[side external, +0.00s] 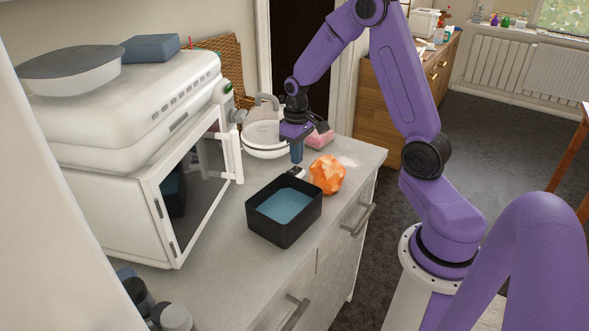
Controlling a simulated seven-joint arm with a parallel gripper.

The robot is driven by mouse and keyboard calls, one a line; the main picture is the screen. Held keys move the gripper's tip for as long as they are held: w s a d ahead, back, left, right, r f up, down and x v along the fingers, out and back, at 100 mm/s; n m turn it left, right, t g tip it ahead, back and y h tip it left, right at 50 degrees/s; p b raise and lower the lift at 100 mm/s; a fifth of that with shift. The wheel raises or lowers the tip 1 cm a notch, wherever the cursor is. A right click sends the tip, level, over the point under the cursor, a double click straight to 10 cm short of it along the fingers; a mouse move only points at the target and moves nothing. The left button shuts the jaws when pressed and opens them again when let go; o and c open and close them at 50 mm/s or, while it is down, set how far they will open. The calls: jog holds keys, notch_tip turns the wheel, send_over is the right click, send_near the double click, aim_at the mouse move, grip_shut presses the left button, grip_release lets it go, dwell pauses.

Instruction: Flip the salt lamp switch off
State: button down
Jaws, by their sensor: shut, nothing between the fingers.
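The salt lamp (327,175) is an orange, faceted lump standing on the grey counter, near its front edge. A small black and white piece (296,171) lies just left of the lamp and looks like its switch; its position is too small to read. My gripper (297,158) points down just above and behind this piece, to the left of the lamp. Its fingers are shut and empty. I cannot tell whether the fingertips touch the piece.
A black open box (285,236) with a blue inside stands in front of the lamp. A white bowl (262,152) and a pink item (319,138) are behind my gripper. A white cooker (150,200) with its door ajar fills the left. The counter (372,156) is clear at the far right corner.

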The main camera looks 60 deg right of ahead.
aim_at(296, 168)
jog(key=shift+r, duration=2.7)
jog(key=shift+a, duration=0.1)
jog(key=s+a+r+n, duration=0.25)
jog(key=s+a, duration=0.25)
jog(key=a, duration=0.3)
jog(key=s+a+r+n, duration=0.1)
jog(key=s+a+n, duration=0.2)
jog(key=s+a, duration=0.3)
jog(key=s+a+n, duration=0.2)
jog(key=s+n, duration=0.1)
jog(key=s, duration=0.4)
jog(key=s+a+n, duration=0.3)
jog(key=s+n, duration=0.1)
jog(key=s, duration=0.4)
jog(key=shift+a+r, duration=0.2)
jog(key=shift+r, duration=0.2)
